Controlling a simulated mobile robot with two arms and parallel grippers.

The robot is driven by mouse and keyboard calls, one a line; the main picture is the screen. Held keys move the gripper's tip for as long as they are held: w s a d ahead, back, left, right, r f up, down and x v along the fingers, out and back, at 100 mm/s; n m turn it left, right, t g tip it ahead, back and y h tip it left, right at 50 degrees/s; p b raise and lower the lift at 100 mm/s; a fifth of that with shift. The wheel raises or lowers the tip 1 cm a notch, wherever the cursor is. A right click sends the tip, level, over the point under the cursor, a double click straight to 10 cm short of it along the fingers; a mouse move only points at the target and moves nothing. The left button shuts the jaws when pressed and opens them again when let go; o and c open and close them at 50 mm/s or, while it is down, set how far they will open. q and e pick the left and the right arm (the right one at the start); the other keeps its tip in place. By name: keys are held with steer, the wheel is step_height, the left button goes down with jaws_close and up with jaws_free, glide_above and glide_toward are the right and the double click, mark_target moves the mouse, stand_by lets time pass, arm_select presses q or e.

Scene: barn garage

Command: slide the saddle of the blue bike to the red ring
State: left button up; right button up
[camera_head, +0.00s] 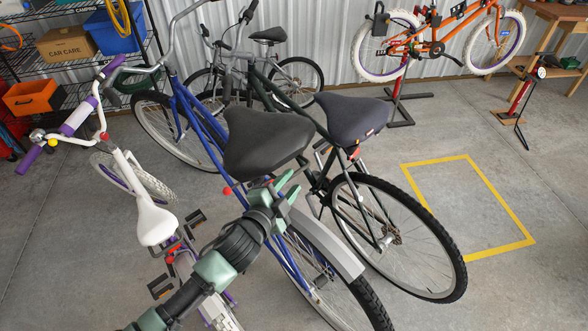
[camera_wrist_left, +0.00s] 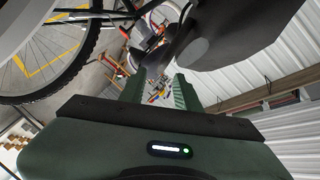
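The blue bike (camera_head: 205,135) stands in the middle, its black saddle (camera_head: 265,140) facing me. My left gripper (camera_head: 287,186) is just below the saddle's near edge, its fingers pointing up and right. In the left wrist view the fingers (camera_wrist_left: 158,92) stand apart with a visible gap, and no held thing shows between them. A dark saddle shape (camera_wrist_left: 230,30) looms above and right of them there. Whether a finger touches the saddle I cannot tell. The seat post is mostly hidden by my gripper, and I cannot make out the red ring. My right gripper is not in view.
A dark green bike with a dark saddle (camera_head: 351,117) stands close on the right. A white bike (camera_head: 157,224) stands close on the left. An orange bike (camera_head: 435,40) is on a stand behind. A yellow floor outline (camera_head: 420,163) encloses clear floor at right.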

mark_target(297, 171)
arm_select(q)
steer(key=x, duration=0.4)
steer(key=shift+w+a, duration=0.1)
steer(key=shift+a, duration=0.05)
steer(key=shift+w+d+f, duration=0.2)
steer(key=shift+w+d, duration=0.1)
steer(key=shift+w, duration=0.35)
jaws_close()
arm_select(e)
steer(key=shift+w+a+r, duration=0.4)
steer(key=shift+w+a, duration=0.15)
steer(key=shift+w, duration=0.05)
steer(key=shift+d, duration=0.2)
arm_select(q)
steer(key=shift+f, duration=0.15)
